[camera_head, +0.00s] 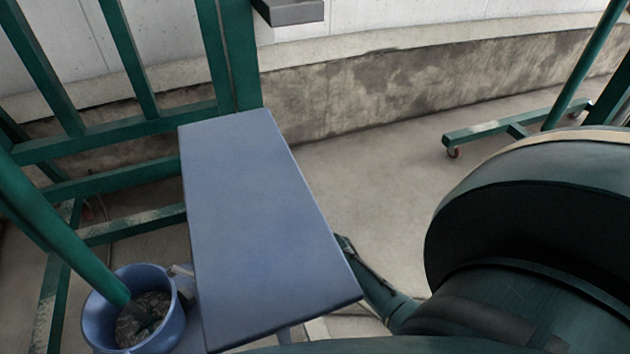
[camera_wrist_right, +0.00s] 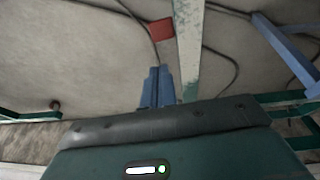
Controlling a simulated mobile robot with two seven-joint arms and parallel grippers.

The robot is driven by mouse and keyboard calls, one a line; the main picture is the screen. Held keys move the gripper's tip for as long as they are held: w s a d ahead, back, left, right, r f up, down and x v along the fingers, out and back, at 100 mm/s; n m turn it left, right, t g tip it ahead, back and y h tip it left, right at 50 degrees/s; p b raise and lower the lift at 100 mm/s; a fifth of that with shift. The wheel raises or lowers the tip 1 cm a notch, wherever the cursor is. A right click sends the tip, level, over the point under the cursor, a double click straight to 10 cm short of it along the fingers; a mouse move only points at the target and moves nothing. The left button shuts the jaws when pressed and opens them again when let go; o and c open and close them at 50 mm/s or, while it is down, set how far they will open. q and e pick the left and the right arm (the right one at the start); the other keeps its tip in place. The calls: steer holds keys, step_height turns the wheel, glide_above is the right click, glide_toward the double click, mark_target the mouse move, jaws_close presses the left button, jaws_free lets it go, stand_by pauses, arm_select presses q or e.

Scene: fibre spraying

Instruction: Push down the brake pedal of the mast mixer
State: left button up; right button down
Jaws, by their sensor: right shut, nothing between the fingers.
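A small red plate (camera_wrist_right: 161,30), which looks like the brake pedal, lies low by the floor in the right wrist view, beside a worn green-and-pale beam (camera_wrist_right: 188,50). My right gripper (camera_wrist_right: 157,70) is shut and empty. Its fingers point toward the red plate, with a visible gap in the picture; I cannot tell the true distance. In the head view my right arm reaches down beside a blue board, and the gripper and red plate cannot be made out there. My left gripper is not in view.
The blue board (camera_head: 255,225) stands in front of a green frame (camera_head: 130,145). A blue bucket (camera_head: 97,318) with grey contents stands at lower left, a green tube in it. A wheeled green stand (camera_head: 490,130) is at right. Cables (camera_wrist_right: 235,70) lie on the floor.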

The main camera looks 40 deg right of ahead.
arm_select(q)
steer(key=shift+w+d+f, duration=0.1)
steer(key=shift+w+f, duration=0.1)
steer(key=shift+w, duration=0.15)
arm_select(e)
steer(key=shift+w+d+f, duration=0.3)
steer(key=shift+w+f, duration=0.2)
steer(key=shift+f, duration=0.3)
